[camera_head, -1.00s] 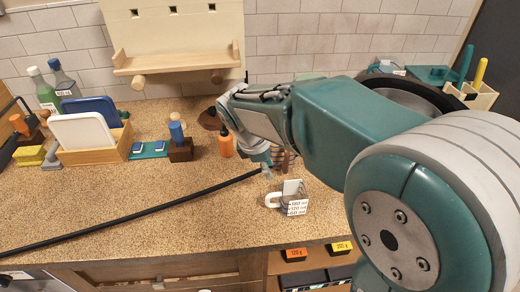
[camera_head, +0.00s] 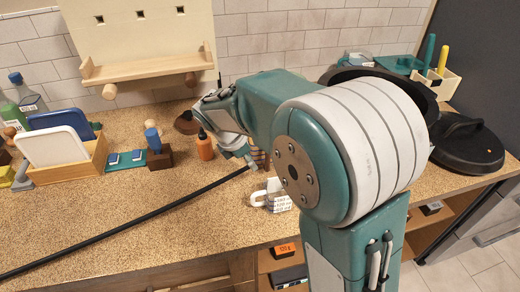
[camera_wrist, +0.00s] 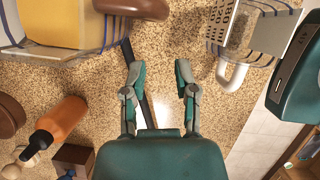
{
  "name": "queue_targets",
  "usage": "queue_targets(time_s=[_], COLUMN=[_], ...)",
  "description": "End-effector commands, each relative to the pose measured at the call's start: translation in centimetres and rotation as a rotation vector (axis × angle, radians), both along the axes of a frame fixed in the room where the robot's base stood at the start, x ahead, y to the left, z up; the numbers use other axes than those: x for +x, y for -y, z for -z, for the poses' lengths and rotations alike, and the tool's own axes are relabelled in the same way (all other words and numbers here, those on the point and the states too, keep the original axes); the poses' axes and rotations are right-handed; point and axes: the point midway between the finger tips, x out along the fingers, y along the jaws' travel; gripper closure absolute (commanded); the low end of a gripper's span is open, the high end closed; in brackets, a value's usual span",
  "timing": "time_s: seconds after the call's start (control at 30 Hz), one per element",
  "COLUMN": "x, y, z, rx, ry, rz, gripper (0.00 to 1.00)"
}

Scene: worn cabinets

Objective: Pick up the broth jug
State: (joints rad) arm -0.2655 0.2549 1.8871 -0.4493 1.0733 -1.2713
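The broth jug is probably the small clear jug (camera_head: 281,203) with a white handle and printed volume marks, standing on the counter near its front edge. My arm hides part of the jug's right side in the head view.
A long black rod (camera_head: 130,225) lies across the counter toward my gripper. An orange bottle (camera_head: 205,146) stands left of it. A striped container with yellow contents (camera_wrist: 75,22) is close at upper left in the wrist view.

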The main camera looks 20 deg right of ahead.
Motion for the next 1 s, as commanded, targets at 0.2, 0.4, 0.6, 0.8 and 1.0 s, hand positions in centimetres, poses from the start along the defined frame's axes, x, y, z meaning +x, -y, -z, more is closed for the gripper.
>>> queue_targets(time_s=[0.2,0.4,0.6,0.8,1.0], x=[0.6,0.9,0.9,0.9,1.0], y=[3.6,4.8,4.9,4.9,4.9], z=[0.0,2.3,2.8,2.8,2.6], rx=[0.001,-0.001,0.000,0.000,0.001], ry=[0.000,-0.002,0.001,0.000,0.003], rz=[0.006,0.002,0.001,0.001,0.001], gripper=[0.62,0.62,0.62,1.00,1.00])
